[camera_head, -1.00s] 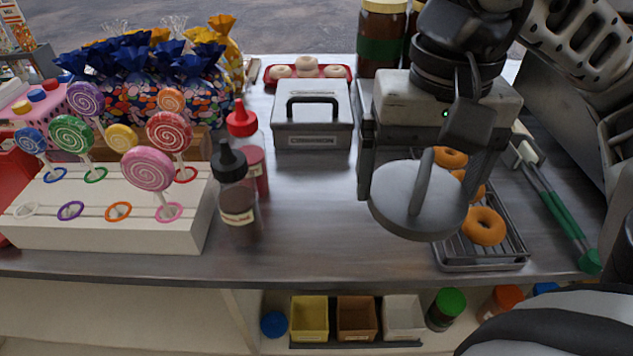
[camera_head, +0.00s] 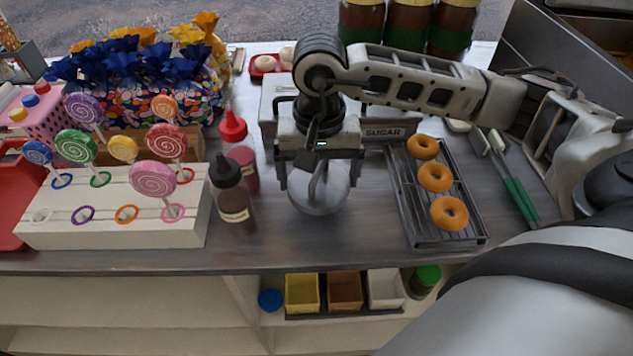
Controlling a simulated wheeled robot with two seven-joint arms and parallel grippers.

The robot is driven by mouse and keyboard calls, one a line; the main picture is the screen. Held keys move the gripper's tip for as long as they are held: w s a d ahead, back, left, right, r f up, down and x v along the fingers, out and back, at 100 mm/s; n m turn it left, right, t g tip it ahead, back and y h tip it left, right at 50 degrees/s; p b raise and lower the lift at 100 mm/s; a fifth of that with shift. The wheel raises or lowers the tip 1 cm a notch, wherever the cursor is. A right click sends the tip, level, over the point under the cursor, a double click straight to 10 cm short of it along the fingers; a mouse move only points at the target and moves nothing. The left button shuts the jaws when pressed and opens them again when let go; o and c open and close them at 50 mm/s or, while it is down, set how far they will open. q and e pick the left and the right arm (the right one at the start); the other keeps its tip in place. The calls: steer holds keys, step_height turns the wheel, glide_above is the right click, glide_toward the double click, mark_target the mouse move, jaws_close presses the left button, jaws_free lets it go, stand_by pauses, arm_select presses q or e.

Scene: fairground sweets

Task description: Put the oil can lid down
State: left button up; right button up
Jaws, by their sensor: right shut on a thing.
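The oil can lid (camera_head: 320,200) is a round grey disc with an upright handle, in the middle of the head view. My right gripper (camera_head: 318,176) is shut on its handle, pointing down from above. The lid is low over the bare counter, between the sauce bottles and the doughnut rack. I cannot tell whether its underside touches the counter. The gripper hides the handle and the lid's far part. My left gripper is not in view.
A dark sauce bottle (camera_head: 235,202) and a red-capped bottle (camera_head: 240,155) stand left of the lid. A wire rack (camera_head: 418,228) with doughnuts (camera_head: 435,177) is to the right. A sugar box (camera_head: 384,132) is behind. Bare counter (camera_head: 340,235) lies in front.

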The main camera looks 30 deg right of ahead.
steer(key=f+p, duration=0.1)
steer(key=f, duration=0.2)
steer(key=shift+w+f, duration=0.1)
steer(key=shift+w, duration=0.1)
steer(key=shift+f, duration=0.25)
steer(key=shift+f+b, duration=0.2)
steer(key=shift+b, duration=0.15)
steer(key=o, duration=0.6)
steer(key=shift+r, duration=0.1)
steer(key=shift+r+p, duration=0.2)
steer(key=shift+p, duration=0.1)
step_height(320, 180, up, 12)
steer(key=shift+f+b, duration=0.1)
steer(key=shift+b, duration=0.5)
